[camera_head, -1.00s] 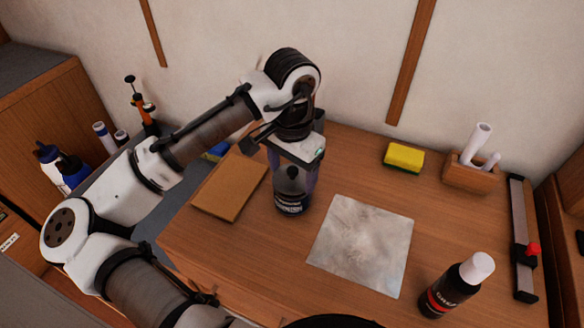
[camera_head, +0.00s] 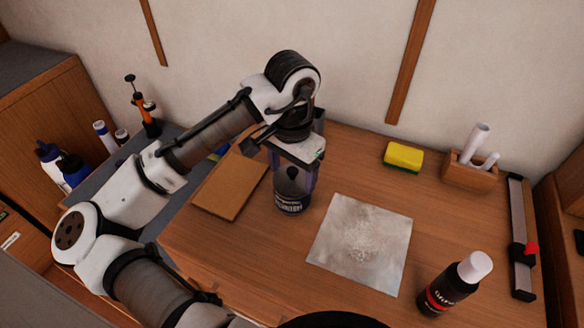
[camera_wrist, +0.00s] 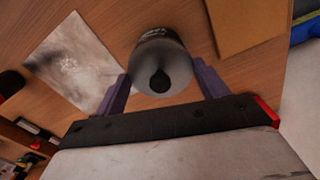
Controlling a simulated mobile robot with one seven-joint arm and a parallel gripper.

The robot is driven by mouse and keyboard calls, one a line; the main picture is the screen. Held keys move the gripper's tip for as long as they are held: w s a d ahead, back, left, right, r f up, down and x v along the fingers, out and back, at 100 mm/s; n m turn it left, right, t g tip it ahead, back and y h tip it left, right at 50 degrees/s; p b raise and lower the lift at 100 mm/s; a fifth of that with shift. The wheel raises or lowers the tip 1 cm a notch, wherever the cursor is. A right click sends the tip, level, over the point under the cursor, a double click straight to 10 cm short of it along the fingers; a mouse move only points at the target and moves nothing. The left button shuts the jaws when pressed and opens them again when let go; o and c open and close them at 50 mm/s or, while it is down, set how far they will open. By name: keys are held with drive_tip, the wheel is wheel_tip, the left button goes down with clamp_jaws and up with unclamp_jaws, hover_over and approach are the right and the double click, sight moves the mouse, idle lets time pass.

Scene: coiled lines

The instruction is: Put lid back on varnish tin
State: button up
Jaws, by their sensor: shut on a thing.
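A dark tin (camera_head: 291,204) with a white-lettered label is upright at the table's back left, under my gripper (camera_head: 292,180). Its grey rounded top, which looks like the lid (camera_wrist: 163,62), has a black spot or knob at its middle. The purple fingers of my gripper (camera_wrist: 163,92) lie on either side of this grey top and are shut on it. I cannot tell whether the grey top is seated on the tin or whether there is a gap, as the fingers and wrist hide part of it.
A brown board (camera_head: 229,186) lies just left of the tin, and a grey stained sheet (camera_head: 361,244) to its right. A black bottle with a white cap (camera_head: 453,284) stands front right. A yellow sponge (camera_head: 403,156), a wooden holder (camera_head: 470,172) and a clamp (camera_head: 521,240) are farther right.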

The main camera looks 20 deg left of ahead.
drive_tip(key=o, duration=1)
drive_tip(key=shift+o, duration=0.4)
drive_tip(key=shift+r+p, duration=3.3)
drive_tip(key=shift+r, duration=0.25)
drive_tip(key=shift+c, duration=0.3)
clamp_jaws()
